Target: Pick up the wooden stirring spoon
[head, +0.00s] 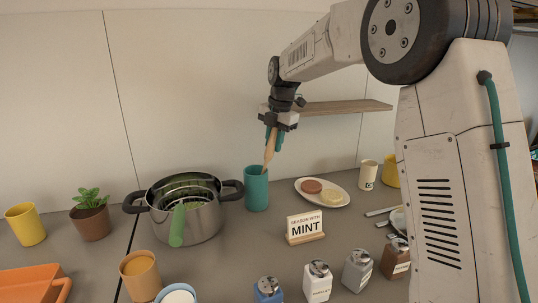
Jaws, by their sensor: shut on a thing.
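The wooden stirring spoon (269,149) is pale wood and stands near upright, slightly tilted. My gripper (272,136) is shut on its upper part, above the teal cup (257,189). The spoon's lower end is at the teal cup's rim; I cannot tell whether its tip is inside the cup or behind the rim.
A steel pot (187,222) with a green-handled tool (177,226) stands left of the cup. A sign reading MINT (305,227) and a plate (322,192) with two round items are to the right. Several shakers (318,282) line the front. A wall shelf (345,107) is behind my gripper.

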